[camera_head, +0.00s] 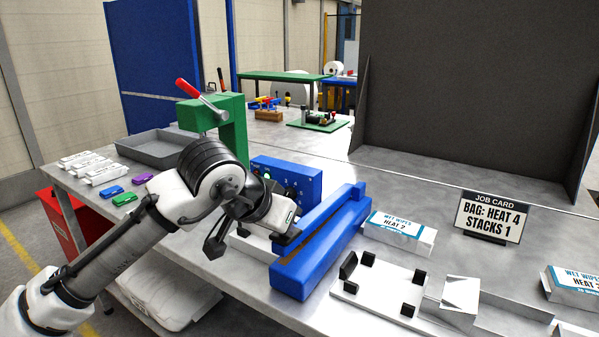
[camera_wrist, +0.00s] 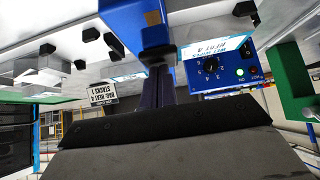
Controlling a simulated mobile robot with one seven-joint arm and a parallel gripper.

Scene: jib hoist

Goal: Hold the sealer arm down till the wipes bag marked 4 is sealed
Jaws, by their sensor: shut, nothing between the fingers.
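The blue sealer (camera_head: 320,262) stands on the bench in the head view. Its long blue arm (camera_head: 325,208) lies low over the base, with a brownish strip showing between them. My gripper (camera_wrist: 159,80) is shut and empty, its dark fingers pointing at a blue sealer part (camera_wrist: 140,15); I cannot tell whether they touch it. A white wipes bag (camera_wrist: 225,43) with a blue label, seemingly marked HEAT 4, shows in the upside-down wrist view. The control box (camera_wrist: 222,70) has a dial and a lit green lamp.
A HEAT 2 wipes bag (camera_head: 400,232) lies right of the sealer, behind a white fixture (camera_head: 378,285) with black corner posts. The job card (camera_head: 490,215) reads BAG: HEAT 4, STACKS 1. A green press (camera_head: 230,125) and grey tray (camera_head: 155,147) stand at the left.

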